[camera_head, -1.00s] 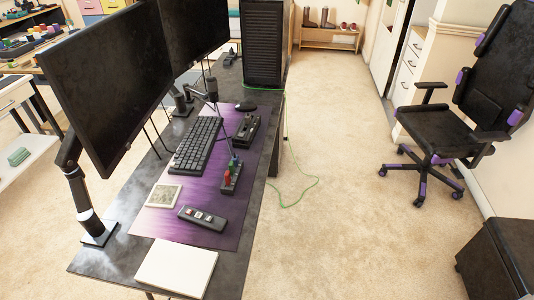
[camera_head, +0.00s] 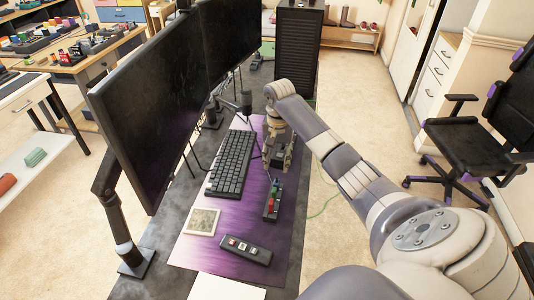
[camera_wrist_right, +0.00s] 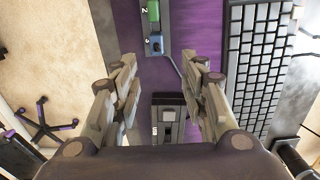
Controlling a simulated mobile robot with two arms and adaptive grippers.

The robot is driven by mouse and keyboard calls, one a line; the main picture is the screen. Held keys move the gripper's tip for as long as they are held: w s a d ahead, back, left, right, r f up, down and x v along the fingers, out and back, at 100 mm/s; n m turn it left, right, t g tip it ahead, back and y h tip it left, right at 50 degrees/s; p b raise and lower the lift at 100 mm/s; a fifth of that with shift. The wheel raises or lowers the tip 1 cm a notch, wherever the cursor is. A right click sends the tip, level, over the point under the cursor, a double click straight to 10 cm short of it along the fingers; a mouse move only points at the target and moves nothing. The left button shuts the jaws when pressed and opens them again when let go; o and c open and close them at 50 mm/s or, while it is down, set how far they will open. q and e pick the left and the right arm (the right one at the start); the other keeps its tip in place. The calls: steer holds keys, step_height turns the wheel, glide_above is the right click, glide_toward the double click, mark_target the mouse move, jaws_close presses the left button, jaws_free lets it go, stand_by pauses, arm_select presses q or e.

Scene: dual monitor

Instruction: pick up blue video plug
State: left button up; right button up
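A small grey holder (camera_head: 269,214) stands on the purple desk mat, with red and green plugs showing in the head view. In the right wrist view, a small blue plug (camera_wrist_right: 155,44) sits in the holder, by the number 3, beside a green plug (camera_wrist_right: 153,12) by the number 2. My right gripper (camera_head: 277,160) is over the mat at the far end of the holder. In the right wrist view its fingers (camera_wrist_right: 161,68) are apart with nothing between them; the blue plug lies ahead of the fingertips. My left gripper is not in view.
A black device (camera_wrist_right: 169,120) lies under my right gripper. A keyboard (camera_head: 231,163) is beside the holder. Two monitors (camera_head: 150,100) stand along the left desk edge. A remote-like block (camera_head: 244,250) and a pale square (camera_head: 202,221) lie nearer. A black computer tower (camera_head: 292,50) stands behind.

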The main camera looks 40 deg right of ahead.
mark_target(277, 180)
steer(key=shift+s+d+f, duration=0.1)
steer(key=shift+s+f, duration=0.7)
steer(key=shift+f, duration=0.3)
step_height(277, 180, down, 2)
steer(key=shift+w+f, duration=0.1)
steer(key=f, duration=0.4)
steer(key=shift+w+a+f+p, duration=0.2)
steer(key=shift+w+f+p, duration=0.1)
steer(key=shift+f+p, duration=0.1)
steer(key=shift+f, duration=0.1)
steer(key=shift+c, duration=0.8)
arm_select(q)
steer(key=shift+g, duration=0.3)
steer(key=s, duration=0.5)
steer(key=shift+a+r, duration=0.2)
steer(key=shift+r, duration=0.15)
arm_select(e)
jaws_close()
